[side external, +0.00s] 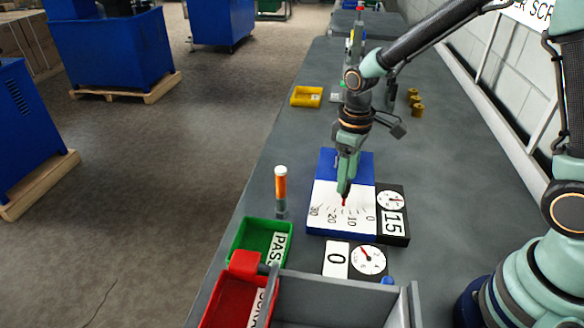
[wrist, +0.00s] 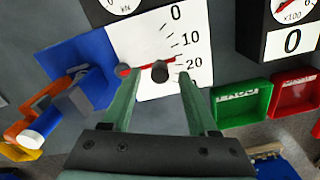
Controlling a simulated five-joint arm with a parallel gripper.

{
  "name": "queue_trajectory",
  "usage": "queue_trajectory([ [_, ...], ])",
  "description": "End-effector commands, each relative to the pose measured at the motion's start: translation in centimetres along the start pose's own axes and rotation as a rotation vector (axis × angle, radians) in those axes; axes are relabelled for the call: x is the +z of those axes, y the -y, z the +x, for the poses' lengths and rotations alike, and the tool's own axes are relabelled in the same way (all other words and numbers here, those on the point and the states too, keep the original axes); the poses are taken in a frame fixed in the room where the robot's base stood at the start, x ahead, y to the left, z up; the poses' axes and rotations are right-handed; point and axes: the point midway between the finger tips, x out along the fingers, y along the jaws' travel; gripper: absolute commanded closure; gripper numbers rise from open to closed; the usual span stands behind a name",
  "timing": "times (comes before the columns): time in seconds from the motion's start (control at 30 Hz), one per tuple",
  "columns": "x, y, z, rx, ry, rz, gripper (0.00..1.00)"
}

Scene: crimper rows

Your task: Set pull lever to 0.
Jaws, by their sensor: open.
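The pull lever's board has a blue base (side external: 327,163) and a white scale (side external: 322,196) marked 0 to 30. Its red pointer (side external: 344,202) stands between 10 and 20. In the wrist view the red pointer (wrist: 124,70) also lies between 10 and 20, with a dark round knob (wrist: 160,71) on it. My gripper (side external: 345,192) is down over the board. In the wrist view my gripper (wrist: 158,78) is open, its fingers on either side of the knob with gaps visible. A black readout box (side external: 393,222) beside the scale shows 15.
A second readout (side external: 337,259) shows 0. A green bin (side external: 240,238), a red bin (side external: 222,300) and a grey tray (side external: 345,283) stand near the front. An orange-banded cylinder (side external: 281,182) stands left of the board. A yellow bin (side external: 307,96) lies further back.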

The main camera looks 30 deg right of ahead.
Motion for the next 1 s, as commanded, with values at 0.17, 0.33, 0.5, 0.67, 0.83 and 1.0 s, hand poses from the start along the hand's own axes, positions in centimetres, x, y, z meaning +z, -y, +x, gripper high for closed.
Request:
queue_trajectory([
  [0.17, 0.06, 0.0, 1.18, 0.0, 0.001, 0.0, 0.41],
  [0.33, 0.05, 0.0, 1.33, 0.0, 0.001, 0.0, 0.41],
  [0.5, 0.04, 0.0, 1.29, 0.0, 0.001, 0.0, 0.6],
  [0.67, 0.03, 0.0, 1.27, 0.0, 0.0, 0.0, 1.0],
  [0.83, 0.03, 0.01, 1.26, 0.0, 0.0, 0.0, 1.0],
  [1.0, 0.03, 0.01, 1.24, 0.0, 0.0, 0.0, 1.0],
])
